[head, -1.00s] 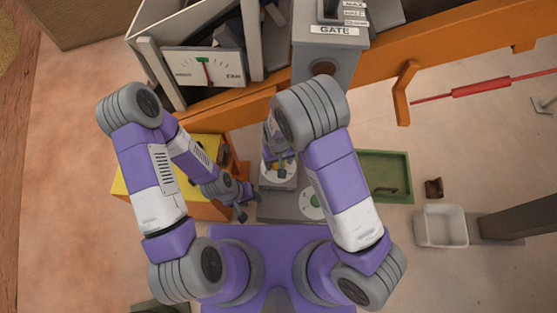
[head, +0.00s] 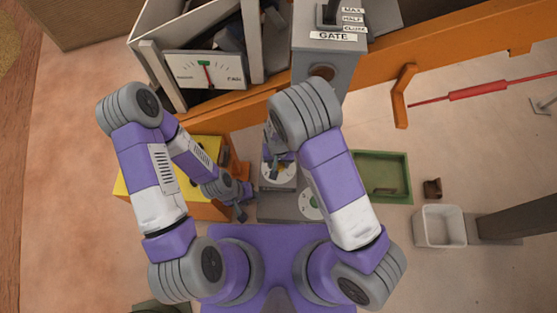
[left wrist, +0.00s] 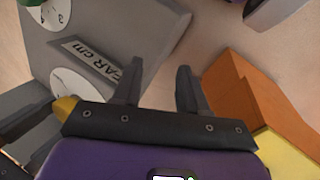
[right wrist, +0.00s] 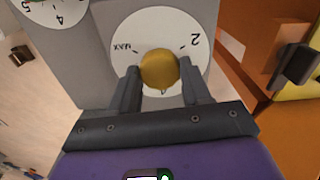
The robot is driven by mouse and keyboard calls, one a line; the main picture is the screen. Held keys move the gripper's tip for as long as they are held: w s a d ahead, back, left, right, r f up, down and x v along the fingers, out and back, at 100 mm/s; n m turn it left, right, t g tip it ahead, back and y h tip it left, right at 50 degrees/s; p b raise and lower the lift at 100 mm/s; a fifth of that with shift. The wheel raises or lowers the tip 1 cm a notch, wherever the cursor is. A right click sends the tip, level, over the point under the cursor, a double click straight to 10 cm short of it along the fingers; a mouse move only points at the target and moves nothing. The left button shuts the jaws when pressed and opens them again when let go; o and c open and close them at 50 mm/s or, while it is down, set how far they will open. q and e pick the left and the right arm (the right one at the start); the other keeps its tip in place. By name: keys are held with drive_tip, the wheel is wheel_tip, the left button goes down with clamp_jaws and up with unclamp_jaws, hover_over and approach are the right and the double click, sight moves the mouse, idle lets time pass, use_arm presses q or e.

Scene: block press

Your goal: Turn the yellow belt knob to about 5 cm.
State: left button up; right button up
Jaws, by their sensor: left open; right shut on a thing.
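The yellow belt knob (right wrist: 159,70) sits on a round white dial (right wrist: 135,28) marked MAX, 2 and a partly hidden 4. I cannot make out a pointer on the knob. My right gripper (right wrist: 160,80) is shut on the knob, one finger at each side. In the head view my right gripper (head: 279,157) is over the dial (head: 268,174). My left gripper (head: 241,212) is open and empty, to the left of the grey dial panel. In the left wrist view, the yellow knob (left wrist: 65,107) shows partly behind the left gripper's base.
A second white dial (head: 311,203) with a green knob (right wrist: 30,2) is close to the yellow one. An orange and yellow box (head: 205,208) stands beside my left gripper. A green tray (head: 382,178) and a white bin (head: 440,227) lie to the right.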

drive_tip(key=m+p, duration=0.1)
drive_tip(key=m, duration=0.2)
drive_tip(key=shift+r+m+p, duration=0.1)
drive_tip(key=shift+m+p, duration=0.25)
drive_tip(key=shift+m, duration=0.05)
drive_tip(key=m+p, duration=0.1)
drive_tip(key=m, duration=0.2)
drive_tip(key=shift+m+p, duration=0.3)
drive_tip(key=shift+p, duration=0.05)
drive_tip(key=m+p, duration=0.3)
drive_tip(key=m, duration=0.3)
drive_tip(key=m+p, duration=0.3)
drive_tip(key=m, duration=0.4)
drive_tip(key=shift+m+p, duration=0.3)
drive_tip(key=shift+p, duration=0.1)
drive_tip(key=m+p, duration=0.1)
drive_tip(key=m, duration=0.2)
drive_tip(key=shift+p, duration=0.3)
drive_tip(key=shift+m+p, duration=0.65)
drive_tip(key=shift+m, duration=1.45)
